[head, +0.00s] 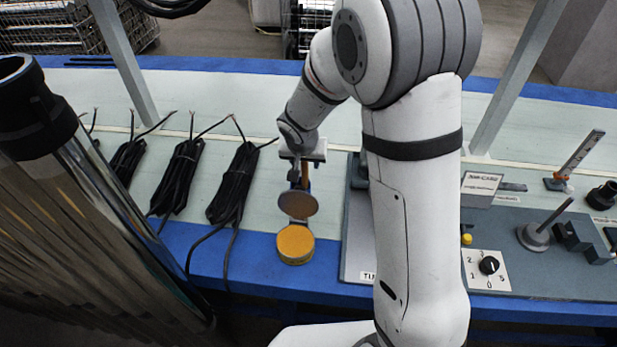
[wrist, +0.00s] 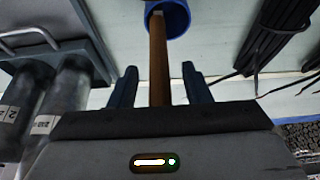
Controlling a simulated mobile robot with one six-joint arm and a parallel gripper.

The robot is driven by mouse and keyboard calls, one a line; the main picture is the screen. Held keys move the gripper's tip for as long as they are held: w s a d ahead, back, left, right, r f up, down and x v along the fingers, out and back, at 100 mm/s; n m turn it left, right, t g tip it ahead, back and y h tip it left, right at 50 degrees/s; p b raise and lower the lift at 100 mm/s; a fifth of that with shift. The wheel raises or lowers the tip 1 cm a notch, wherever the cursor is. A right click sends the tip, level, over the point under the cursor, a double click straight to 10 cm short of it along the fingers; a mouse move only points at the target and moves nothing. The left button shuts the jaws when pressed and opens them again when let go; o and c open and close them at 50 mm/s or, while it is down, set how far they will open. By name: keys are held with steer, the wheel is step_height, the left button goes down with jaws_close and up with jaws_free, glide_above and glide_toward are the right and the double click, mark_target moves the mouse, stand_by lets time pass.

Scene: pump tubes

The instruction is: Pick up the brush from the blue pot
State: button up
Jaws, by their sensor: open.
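The brush shows in the wrist view as a long brown handle (wrist: 158,62) that rises from the blue pot (wrist: 178,18) at the top of the picture. My gripper (wrist: 158,80) is open, with one dark finger on each side of the handle. Clear gaps show between handle and fingers. In the head view my gripper (head: 302,165) points down over the bench, with part of the brush handle (head: 305,176) just below it. The brush's lower end is hidden, and I cannot make out the pot clearly in the head view.
A yellow round tin (head: 295,245) and a brownish disc (head: 298,205) are close in front of my gripper. Black cable bundles (head: 233,185) lie to the left. A grey fixture board (head: 540,245) with a dial is to the right, partly behind my arm.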

steer(key=shift+c, duration=0.3)
jaws_close()
steer(key=shift+r, duration=0.15)
